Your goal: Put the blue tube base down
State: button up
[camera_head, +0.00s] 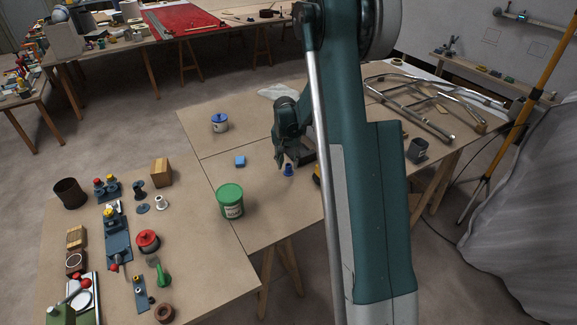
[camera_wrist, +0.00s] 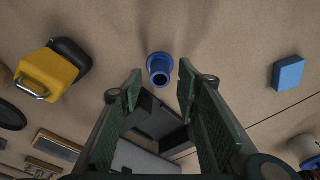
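The blue tube base (camera_head: 288,170) is a small blue piece with a wider flange, on the brown table below my gripper (camera_head: 294,161). In the wrist view the blue tube base (camera_wrist: 160,69) shows its open round end and its flange. It appears to stand upright on the table, just past my fingertips. My gripper (camera_wrist: 160,87) is open, with green padded fingers to the left and right. A gap shows between each finger and the tube base, and nothing is held.
A blue block (camera_wrist: 288,74) lies to the right in the wrist view, and a yellow tape measure (camera_wrist: 49,73) to the left. A green-lidded tub (camera_head: 230,201) and a blue-lidded jar (camera_head: 220,122) stand on the table. Bare table surrounds the tube base.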

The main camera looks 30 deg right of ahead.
aim_at(288, 174)
notch_tip(288, 174, up, 9)
jog(key=s+p, duration=0.1)
jog(key=shift+a+f, duration=0.15)
jog(key=shift+a, duration=0.3)
dwell(0.5)
jog(key=s+a+r+n+t, duration=0.3)
jog(key=s+a+r+n, duration=0.1)
jog(key=s+a+r, duration=1.4)
jog(key=s+a+r+n+t, duration=0.1)
jog(key=s+a, duration=0.3)
jog(key=s, duration=0.6)
jog(key=s+a+n+t+y, duration=0.1)
jog(key=s+a+n, duration=0.3)
jog(key=s, duration=0.7)
jog(key=shift+s+a+r+t, duration=0.2)
jog(key=shift+a+r+t, duration=0.15)
jog(key=shift+a+t, duration=0.25)
